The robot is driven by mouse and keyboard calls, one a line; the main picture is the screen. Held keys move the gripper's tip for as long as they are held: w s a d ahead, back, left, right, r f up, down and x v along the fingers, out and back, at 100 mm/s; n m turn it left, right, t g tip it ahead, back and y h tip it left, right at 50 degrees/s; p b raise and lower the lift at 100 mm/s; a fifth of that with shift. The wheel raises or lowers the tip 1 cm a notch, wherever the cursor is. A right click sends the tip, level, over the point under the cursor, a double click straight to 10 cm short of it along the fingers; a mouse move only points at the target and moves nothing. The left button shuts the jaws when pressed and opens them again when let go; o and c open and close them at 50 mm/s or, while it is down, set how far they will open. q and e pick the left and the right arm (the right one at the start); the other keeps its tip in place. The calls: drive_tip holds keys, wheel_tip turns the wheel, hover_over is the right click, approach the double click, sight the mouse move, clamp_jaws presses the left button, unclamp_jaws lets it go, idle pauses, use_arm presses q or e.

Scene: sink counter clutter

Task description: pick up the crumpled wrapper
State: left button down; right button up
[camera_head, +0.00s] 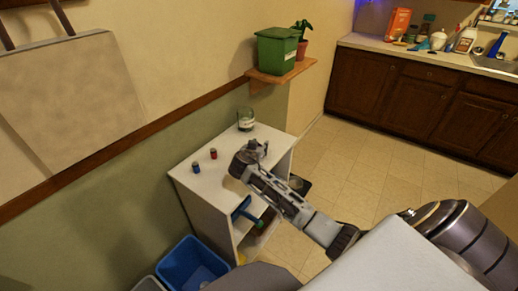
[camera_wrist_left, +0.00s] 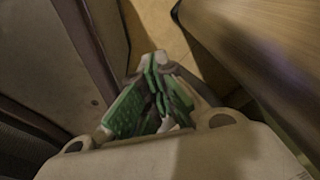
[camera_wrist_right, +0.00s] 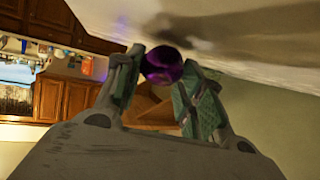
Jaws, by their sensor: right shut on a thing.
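My right gripper (camera_wrist_right: 161,70) is shut on a dark purple, shiny, rounded thing, which looks like the crumpled wrapper (camera_wrist_right: 161,64), between its fingertips in the right wrist view. In the head view the right gripper (camera_head: 252,156) is over the right part of the white shelf unit's top (camera_head: 228,160). The wrapper cannot be made out there. My left gripper (camera_wrist_left: 156,62) shows only in the left wrist view. Its green-padded fingers meet at the tips, with nothing visible held.
On the white top stand a glass jar (camera_head: 246,120), a small red can (camera_head: 213,153) and a small blue can (camera_head: 196,167). A blue bin (camera_head: 178,274) is on the floor. A wall shelf (camera_head: 282,74) holds a green bin (camera_head: 277,50). A cluttered counter (camera_head: 375,42) stands behind.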

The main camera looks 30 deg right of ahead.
wheel_tip(320, 180, up, 10)
drive_tip(key=shift+f, duration=0.1)
idle(0.4)
